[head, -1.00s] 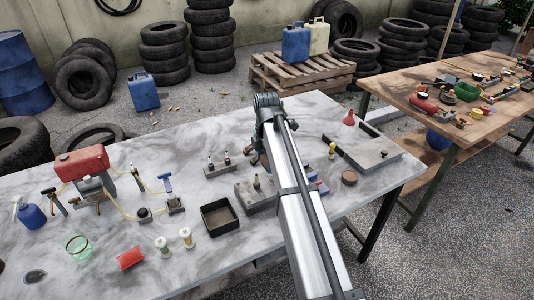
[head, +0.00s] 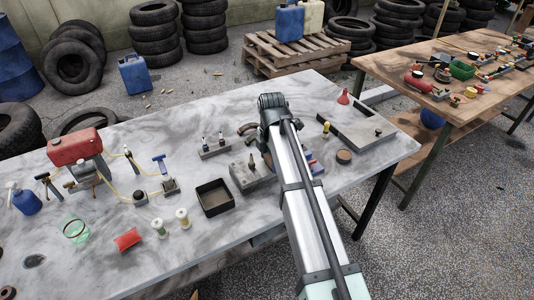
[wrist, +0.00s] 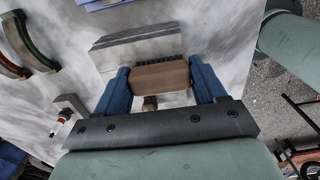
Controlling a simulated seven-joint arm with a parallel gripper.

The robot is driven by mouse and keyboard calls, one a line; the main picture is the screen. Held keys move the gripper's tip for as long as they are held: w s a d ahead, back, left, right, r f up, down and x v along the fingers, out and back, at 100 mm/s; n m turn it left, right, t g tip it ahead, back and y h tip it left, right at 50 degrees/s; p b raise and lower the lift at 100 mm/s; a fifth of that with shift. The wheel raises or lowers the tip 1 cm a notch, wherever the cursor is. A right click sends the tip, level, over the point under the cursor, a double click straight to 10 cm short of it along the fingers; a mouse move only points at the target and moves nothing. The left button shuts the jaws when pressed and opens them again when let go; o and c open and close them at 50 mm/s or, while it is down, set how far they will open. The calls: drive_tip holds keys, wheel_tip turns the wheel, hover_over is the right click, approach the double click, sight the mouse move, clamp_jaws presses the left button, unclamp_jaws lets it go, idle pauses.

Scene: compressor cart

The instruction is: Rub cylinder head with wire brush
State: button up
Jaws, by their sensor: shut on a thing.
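A grey metal block, which looks like the cylinder head (head: 243,181), lies on the marble-patterned table with a small peg on top. Its right part is hidden behind my arm. In the wrist view a grey block (wrist: 125,54) lies just beyond the brush. My gripper (wrist: 162,82) is shut on the wire brush (wrist: 160,77), a brown wooden block between blue fingers, with dark bristles along its far edge. The brush is over or beside the grey block; I cannot tell whether the bristles touch it. In the head view the arm hides the fingers and brush.
Curved brake shoes (head: 248,128) and a small stand with two upright pieces (head: 214,148) lie close behind. A black tray (head: 214,197) sits to the left.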

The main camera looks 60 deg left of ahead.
drive_tip(key=shift+d, duration=0.55)
drive_tip(key=shift+a, duration=3.7)
drive_tip(key=shift+a+r, duration=0.1)
wheel_tip(320, 180, up, 8)
